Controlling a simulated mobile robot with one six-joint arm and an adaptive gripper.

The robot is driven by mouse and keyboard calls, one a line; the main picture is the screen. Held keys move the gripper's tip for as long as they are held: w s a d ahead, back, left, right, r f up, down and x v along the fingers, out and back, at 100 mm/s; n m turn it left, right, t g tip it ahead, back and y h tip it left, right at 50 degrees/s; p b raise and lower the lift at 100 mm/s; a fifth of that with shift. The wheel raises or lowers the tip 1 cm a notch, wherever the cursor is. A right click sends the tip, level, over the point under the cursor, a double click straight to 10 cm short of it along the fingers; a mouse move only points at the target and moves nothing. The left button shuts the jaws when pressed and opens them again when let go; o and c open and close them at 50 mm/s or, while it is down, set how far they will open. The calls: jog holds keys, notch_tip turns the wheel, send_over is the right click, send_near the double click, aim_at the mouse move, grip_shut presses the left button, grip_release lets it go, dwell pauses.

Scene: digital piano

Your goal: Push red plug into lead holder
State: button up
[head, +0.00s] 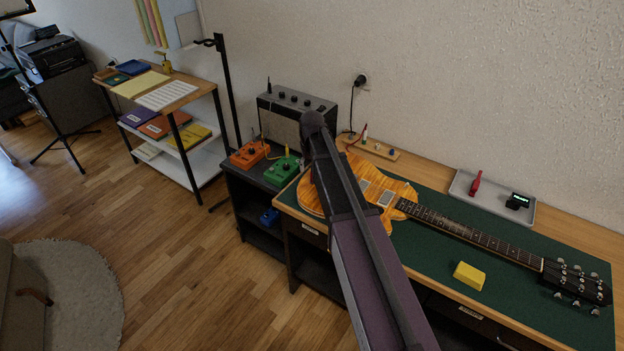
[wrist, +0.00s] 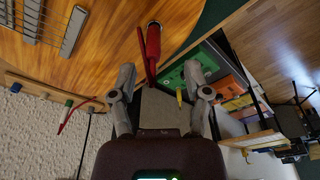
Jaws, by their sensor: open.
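In the wrist view a red plug (wrist: 153,42) with a thin red strip beside it shows just beyond my gripper (wrist: 160,72), against the edge of the guitar's wooden body. My gripper's two fingers are apart and the red plug is not clamped between them; I cannot tell its exact depth. The lead holder (wrist: 22,86), a wooden strip with coloured spots, lies at the left by the wall. It also shows in the head view (head: 384,151), with a small red and white upright piece at its left end. In the head view my arm hides my gripper.
The orange guitar (head: 391,188) lies on the green mat (head: 440,262). A yellow block (head: 469,275) sits in front of its neck. A grey tray (head: 460,183) holds a red tool and a black device. Orange and green pedals (head: 283,170) and an amplifier (head: 281,117) stand left.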

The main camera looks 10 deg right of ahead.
jog(key=shift+f, duration=0.15)
jog(key=f+b, duration=0.3)
jog(key=shift+d, duration=0.3)
jog(key=shift+w+f+b, duration=0.2)
jog(key=shift+f+b, duration=0.75)
jog(key=shift+b, duration=0.15)
grip_shut()
